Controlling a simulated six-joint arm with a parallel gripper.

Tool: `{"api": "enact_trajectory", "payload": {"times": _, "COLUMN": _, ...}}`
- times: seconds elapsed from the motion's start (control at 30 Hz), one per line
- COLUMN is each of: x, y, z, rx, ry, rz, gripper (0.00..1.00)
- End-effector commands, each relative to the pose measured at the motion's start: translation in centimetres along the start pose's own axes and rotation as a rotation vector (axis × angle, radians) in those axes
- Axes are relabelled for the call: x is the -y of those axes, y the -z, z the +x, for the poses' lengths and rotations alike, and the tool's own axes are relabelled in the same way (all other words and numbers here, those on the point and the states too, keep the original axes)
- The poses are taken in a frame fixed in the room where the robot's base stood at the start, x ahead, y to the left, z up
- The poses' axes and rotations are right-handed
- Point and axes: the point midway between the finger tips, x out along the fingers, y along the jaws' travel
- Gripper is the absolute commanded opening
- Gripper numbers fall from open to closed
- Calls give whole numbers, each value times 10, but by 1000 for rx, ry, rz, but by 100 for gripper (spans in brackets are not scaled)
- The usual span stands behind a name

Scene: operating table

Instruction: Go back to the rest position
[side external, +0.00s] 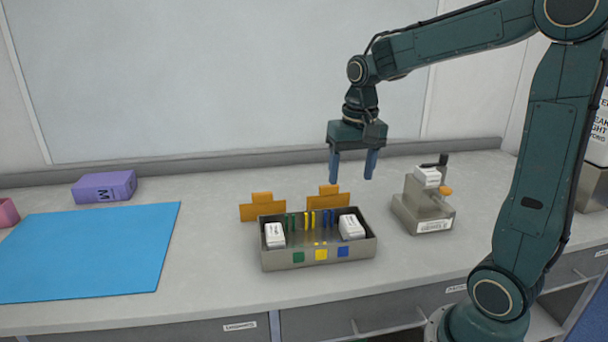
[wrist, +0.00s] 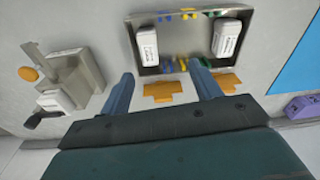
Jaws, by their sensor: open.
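My gripper (side external: 352,166) hangs pointing down in the air above the counter, above and behind the right part of the metal tray (side external: 292,260). Its two blue fingers are apart with nothing between them. In the wrist view the open fingers (wrist: 163,90) show in front of the tray (wrist: 185,71). The tray holds a white box (side external: 274,235) at its left end and another white box (side external: 351,227) at its right end. Coloured dividers stand between them, with green, yellow and blue squares on the tray's front.
A metal device (side external: 424,212) with a white block on top (side external: 427,177) and an orange knob stands right of the tray. Two orange pieces (side external: 263,207) stand behind the tray. A blue mat (side external: 90,250) and a purple box (side external: 104,187) lie at left.

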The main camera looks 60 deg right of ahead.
Motion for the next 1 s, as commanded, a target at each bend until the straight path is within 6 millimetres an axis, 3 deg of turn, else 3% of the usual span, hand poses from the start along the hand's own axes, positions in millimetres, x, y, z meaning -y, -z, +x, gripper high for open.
{"api": "enact_trajectory", "payload": {"times": 0.2, "x": 10, "y": -41, "z": -23, "rx": -87, "ry": 36, "rz": -149, "gripper": 63}}
{"api": "enact_trajectory", "payload": {"times": 0.5, "x": 13, "y": -96, "z": -40, "rx": -208, "ry": 86, "rz": -352, "gripper": 63}}
{"api": "enact_trajectory", "payload": {"times": 0.8, "x": 8, "y": -146, "z": -43, "rx": -326, "ry": 134, "rz": -546, "gripper": 63}}
{"api": "enact_trajectory", "payload": {"times": 1.0, "x": 4, "y": -165, "z": -40, "rx": -378, "ry": 154, "rz": -629, "gripper": 63}}
